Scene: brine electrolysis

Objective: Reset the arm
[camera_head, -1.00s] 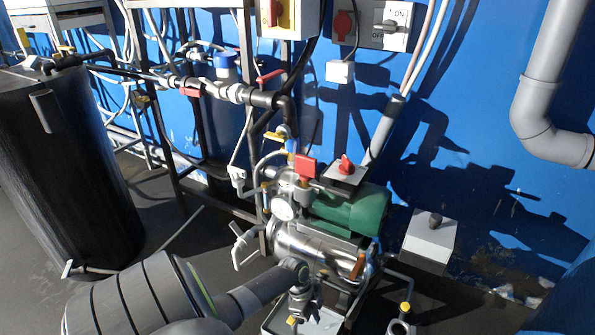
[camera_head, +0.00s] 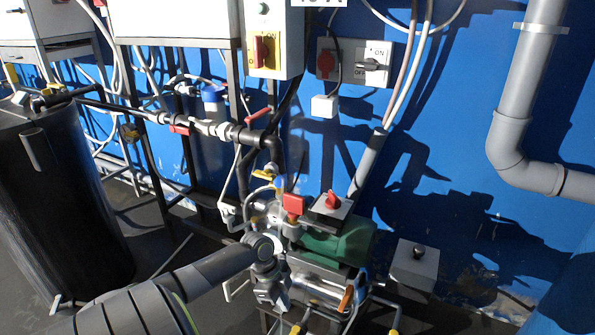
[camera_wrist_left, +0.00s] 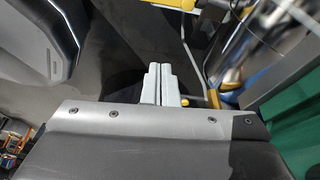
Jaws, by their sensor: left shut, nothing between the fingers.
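My left arm comes in from the lower left in the head view, and its wrist and left gripper (camera_head: 271,292) are in front of the pump's metal body. In the left wrist view the two pale fingers of the gripper (camera_wrist_left: 160,70) are pressed together with nothing between them. The green pump motor (camera_head: 338,242) is just right of the gripper. I cannot tell from these frames how far apart the gripper and pump are. My right gripper is not in view.
A black tank (camera_head: 60,200) stands at the left. A red-handled valve pipe (camera_head: 215,128) runs behind the arm. A yellow and red switch box (camera_head: 272,45) and an ON/OFF switch (camera_head: 372,65) are above. A grey box (camera_head: 415,264) is at right. Dark floor shows between tank and pump.

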